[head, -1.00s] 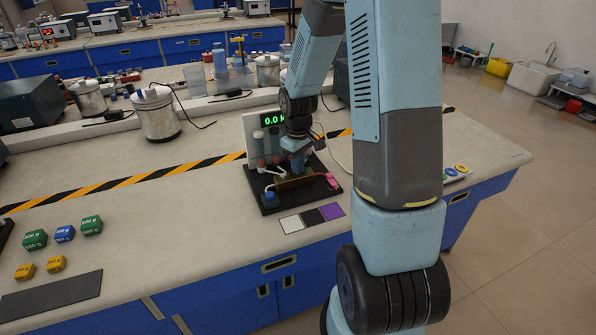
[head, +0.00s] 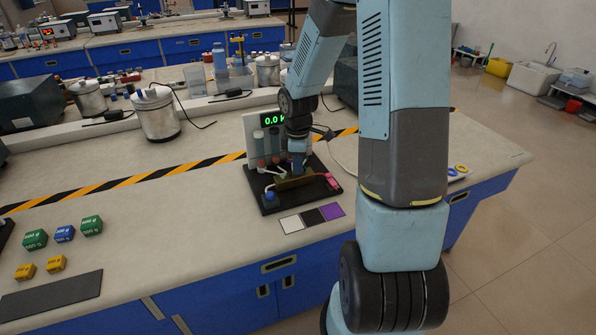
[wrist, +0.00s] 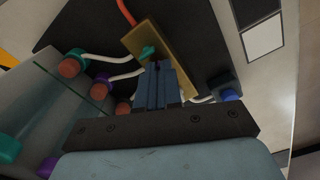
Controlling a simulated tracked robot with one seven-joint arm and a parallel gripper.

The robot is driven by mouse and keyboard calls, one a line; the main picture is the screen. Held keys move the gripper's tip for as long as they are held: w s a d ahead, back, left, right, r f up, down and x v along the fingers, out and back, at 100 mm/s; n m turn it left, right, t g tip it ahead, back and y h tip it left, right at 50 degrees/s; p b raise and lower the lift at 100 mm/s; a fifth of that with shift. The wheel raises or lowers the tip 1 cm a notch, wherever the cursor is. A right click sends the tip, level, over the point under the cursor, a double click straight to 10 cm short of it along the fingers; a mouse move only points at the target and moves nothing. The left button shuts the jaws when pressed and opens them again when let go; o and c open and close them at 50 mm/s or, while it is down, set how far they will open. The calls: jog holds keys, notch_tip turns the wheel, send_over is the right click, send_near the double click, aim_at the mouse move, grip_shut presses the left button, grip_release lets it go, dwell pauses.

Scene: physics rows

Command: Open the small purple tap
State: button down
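The apparatus has a black base (head: 268,206), a lit display (head: 272,118) and a brass block (wrist: 140,45) with white tubes. My gripper (wrist: 158,66) points at the brass block, its fingers close together with only a thin dark line between them. A teal tap (wrist: 148,52) sits on the block just beyond the fingertips. A small purple collar (wrist: 100,88) with a red-brown end is on a white tube left of the fingers. No purple tap shows clearly on the block; the fingers hide part of it. I cannot tell whether they touch anything.
A blue part (wrist: 223,86) is right of the fingers, and a pink part (head: 333,181) is at the base's right side. A glass panel stands left in the wrist view. White, black and purple squares (head: 331,211) lie in front. Weights (head: 64,234) lie far left.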

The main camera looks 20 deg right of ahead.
jog(key=shift+n, duration=0.3)
jog(key=n, duration=0.2)
jog(key=shift+d+n, duration=0.1)
jog(key=shift+n, duration=0.3)
jog(key=c, duration=1.8)
grip_release()
jog(key=shift+n, duration=0.6)
jog(key=shift+o, duration=0.8)
jog(key=shift+r, duration=3.5)
